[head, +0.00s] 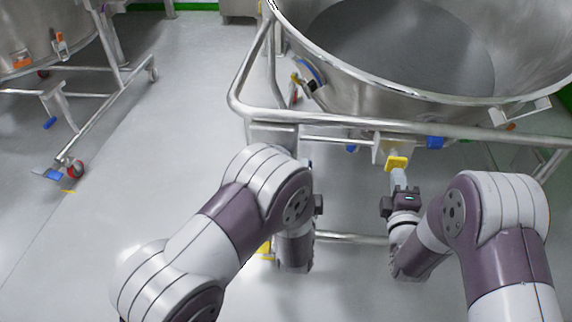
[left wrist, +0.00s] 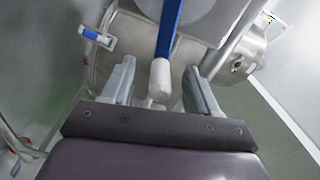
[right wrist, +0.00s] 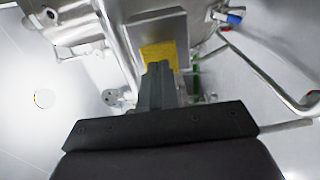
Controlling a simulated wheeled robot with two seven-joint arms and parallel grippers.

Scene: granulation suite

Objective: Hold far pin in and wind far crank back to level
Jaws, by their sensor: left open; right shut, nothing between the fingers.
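My right gripper (head: 398,176) is shut and empty, its fingertips at the yellow pin head (head: 396,162) below a steel block on the bowl's frame. In the right wrist view the shut fingers (right wrist: 157,72) overlap the yellow pin head (right wrist: 158,52); I cannot tell how firmly they touch or how far in it is. In the left wrist view my left gripper (left wrist: 160,88) is open, with the pale grip (left wrist: 160,78) of the blue crank arm (left wrist: 168,28) between its fingers, not clamped. In the head view my left arm hides that gripper and most of the crank.
A large steel bowl (head: 400,92) sits in a tubular frame (head: 235,95) ahead of my arms. Another wheeled vessel (head: 40,40) stands at the left, with a red-wheeled caster (head: 75,168). The grey floor (head: 170,110) between them is clear.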

